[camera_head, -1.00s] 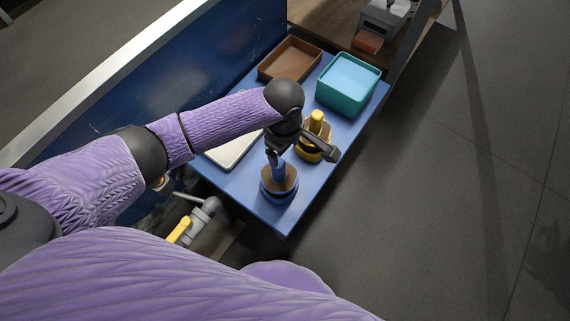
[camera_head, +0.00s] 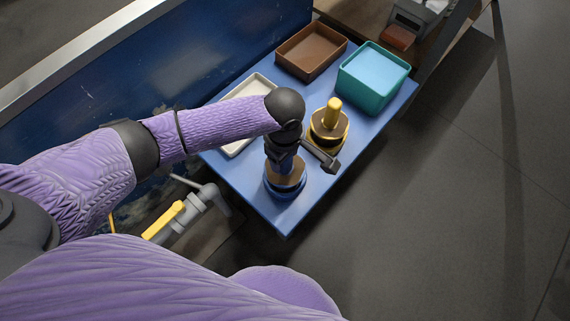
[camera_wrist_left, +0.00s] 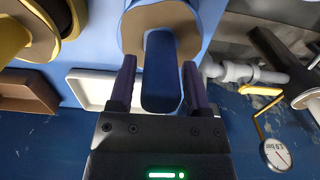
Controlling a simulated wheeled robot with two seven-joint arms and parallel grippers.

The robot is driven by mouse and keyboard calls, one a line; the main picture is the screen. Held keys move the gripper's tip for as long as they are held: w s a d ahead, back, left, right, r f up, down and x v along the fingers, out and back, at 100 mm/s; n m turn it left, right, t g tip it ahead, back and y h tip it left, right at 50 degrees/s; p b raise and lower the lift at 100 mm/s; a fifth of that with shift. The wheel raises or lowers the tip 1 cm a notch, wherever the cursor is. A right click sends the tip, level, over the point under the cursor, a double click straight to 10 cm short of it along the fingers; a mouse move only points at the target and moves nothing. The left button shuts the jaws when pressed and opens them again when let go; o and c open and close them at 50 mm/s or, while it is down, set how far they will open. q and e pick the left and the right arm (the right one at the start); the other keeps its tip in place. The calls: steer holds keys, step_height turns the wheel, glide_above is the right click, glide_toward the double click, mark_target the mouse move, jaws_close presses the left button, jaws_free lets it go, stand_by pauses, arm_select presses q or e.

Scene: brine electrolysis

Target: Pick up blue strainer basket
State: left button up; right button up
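The blue strainer basket (camera_head: 287,190) stands upright near the front corner of the blue table, with a tan top and a blue upright handle. My left gripper (camera_head: 285,165) is directly over it, pointing down, and hides most of the handle in the head view. In the left wrist view the blue handle (camera_wrist_left: 161,72) is between the two fingers of the left gripper (camera_wrist_left: 161,85). The fingers are apart on either side of it, with narrow gaps showing. The right gripper is in neither view.
A yellow strainer basket (camera_head: 330,124) stands close behind the gripper. A teal bin (camera_head: 374,78), a brown tray (camera_head: 311,50) and a white tray (camera_head: 247,87) are farther back. Grey piping with a yellow handle (camera_head: 166,221) is left of the table.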

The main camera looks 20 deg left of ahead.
arm_select(q)
jaws_close()
stand_by(1.1)
